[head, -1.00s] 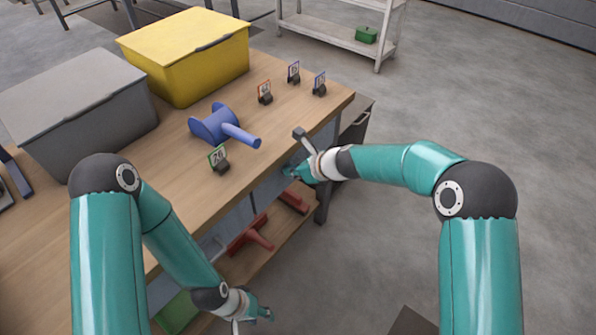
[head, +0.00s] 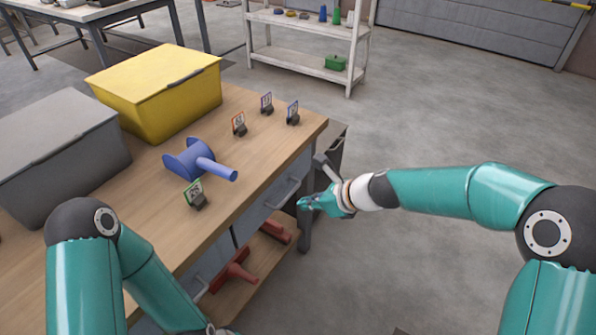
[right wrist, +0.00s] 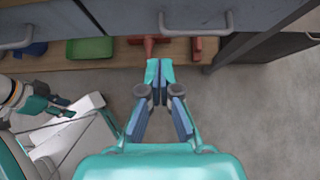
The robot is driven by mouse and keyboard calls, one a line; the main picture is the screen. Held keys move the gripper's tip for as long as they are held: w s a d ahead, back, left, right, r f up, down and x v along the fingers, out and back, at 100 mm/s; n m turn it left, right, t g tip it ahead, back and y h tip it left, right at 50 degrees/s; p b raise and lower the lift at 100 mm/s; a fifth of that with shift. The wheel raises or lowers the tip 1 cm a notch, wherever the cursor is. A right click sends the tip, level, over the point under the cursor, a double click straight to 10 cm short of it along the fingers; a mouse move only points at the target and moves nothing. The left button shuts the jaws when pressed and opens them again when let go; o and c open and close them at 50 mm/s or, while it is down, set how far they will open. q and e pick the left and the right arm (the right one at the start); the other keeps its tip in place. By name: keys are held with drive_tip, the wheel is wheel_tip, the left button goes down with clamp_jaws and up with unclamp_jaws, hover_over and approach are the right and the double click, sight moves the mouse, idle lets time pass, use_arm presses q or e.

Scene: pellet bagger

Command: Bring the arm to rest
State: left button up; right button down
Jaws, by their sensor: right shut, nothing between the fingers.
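My right gripper (head: 303,203) is in front of the workbench's drawer side, near its right corner. In the right wrist view (right wrist: 157,72) its fingers are together and empty, above the floor and before the lower shelf. My left arm (head: 150,275) comes in at lower left in the head view, and its gripper is cut off by the bottom edge. What looks like the left gripper (right wrist: 38,107) shows at the left of the right wrist view; its fingers are not clear.
The workbench (head: 225,215) holds a yellow bin (head: 165,95), a grey bin (head: 60,155), a blue spool-like part (head: 195,160) and several small cards. A drawer handle (head: 283,192) sticks out near my right gripper. Red parts (head: 235,275) lie on the lower shelf. Floor at right is clear.

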drive_tip(key=s+d+f+g+h, duration=0.1)
drive_tip(key=s+d+f, duration=0.25)
drive_tip(key=f, duration=0.25)
drive_tip(key=s+d+f+n+g+h, duration=0.1)
drive_tip(key=s+d+f+g, duration=0.1)
drive_tip(key=s+f, duration=0.35)
drive_tip(key=s+d+f+g+h, duration=0.1)
drive_tip(key=s+d+f, duration=0.2)
drive_tip(key=f, duration=0.4)
drive_tip(key=s+d+f+n+g, duration=0.1)
drive_tip(key=s+f+n, duration=0.2)
drive_tip(key=s+n, duration=0.3)
drive_tip(key=s+d+f+n+h, duration=0.1)
drive_tip(key=s+f+n, duration=0.1)
drive_tip(key=s+n, duration=0.3)
drive_tip(key=s+d+f+n+g, duration=0.1)
drive_tip(key=s+f+n, duration=0.2)
drive_tip(key=s+n, duration=0.3)
wheel_tip(320, 180, up, 14)
drive_tip(key=w+n+t+p, duration=0.1)
drive_tip(key=n+p, duration=0.3)
drive_tip(key=p, duration=0.9)
drive_tip(key=shift+w+a+f+t, duration=0.2)
drive_tip(key=shift+w+f+t, duration=0.1)
drive_tip(key=shift+w, duration=0.15)
